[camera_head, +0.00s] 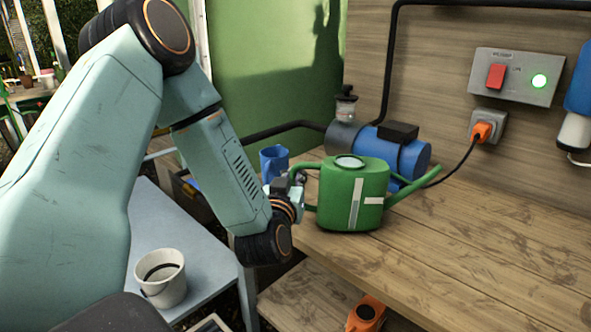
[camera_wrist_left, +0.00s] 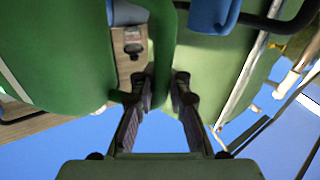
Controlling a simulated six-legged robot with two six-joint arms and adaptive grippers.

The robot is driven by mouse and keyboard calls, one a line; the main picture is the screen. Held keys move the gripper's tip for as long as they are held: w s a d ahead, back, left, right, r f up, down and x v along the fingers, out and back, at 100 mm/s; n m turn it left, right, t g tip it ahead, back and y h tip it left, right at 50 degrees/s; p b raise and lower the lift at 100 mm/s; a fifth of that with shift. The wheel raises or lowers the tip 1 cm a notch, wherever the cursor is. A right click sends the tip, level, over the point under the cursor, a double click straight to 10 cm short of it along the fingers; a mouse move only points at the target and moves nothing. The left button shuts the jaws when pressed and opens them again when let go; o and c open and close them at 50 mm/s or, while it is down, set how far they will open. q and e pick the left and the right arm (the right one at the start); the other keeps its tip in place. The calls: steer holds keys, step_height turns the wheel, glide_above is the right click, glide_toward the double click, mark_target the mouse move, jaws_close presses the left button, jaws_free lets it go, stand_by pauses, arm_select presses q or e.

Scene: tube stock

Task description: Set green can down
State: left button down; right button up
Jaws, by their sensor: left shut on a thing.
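The green can (camera_head: 338,200), a watering can with a light tape cross on its side, is upright over the wooden bench (camera_head: 470,245). Its spout points right. Its base is at or very close to the bench top; I cannot tell whether it touches. My left gripper (camera_head: 299,182) is at the can's left side, shut on its handle. In the left wrist view, the left gripper's fingers (camera_wrist_left: 162,92) close around the green handle, with the can's body (camera_wrist_left: 62,55) filling the left. My right gripper is not in view.
A blue pump (camera_head: 405,158) stands close behind the can, and a blue cup (camera_head: 272,160) behind the gripper. A switch box (camera_head: 515,78) with a lit green lamp is on the wall. A white bucket (camera_head: 162,278) stands on a grey table. The bench's right front is clear.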

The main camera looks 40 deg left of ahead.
arm_select(q)
steer(key=shift+w+a+f, duration=0.15)
steer(key=shift+f, duration=0.45)
steer(key=shift+d+r, duration=0.15)
steer(key=shift+d, duration=0.1)
steer(key=c, duration=1.9)
jaws_free()
steer(key=o, duration=0.6)
steer(key=shift+a, duration=0.1)
steer(key=shift+s+f, duration=0.2)
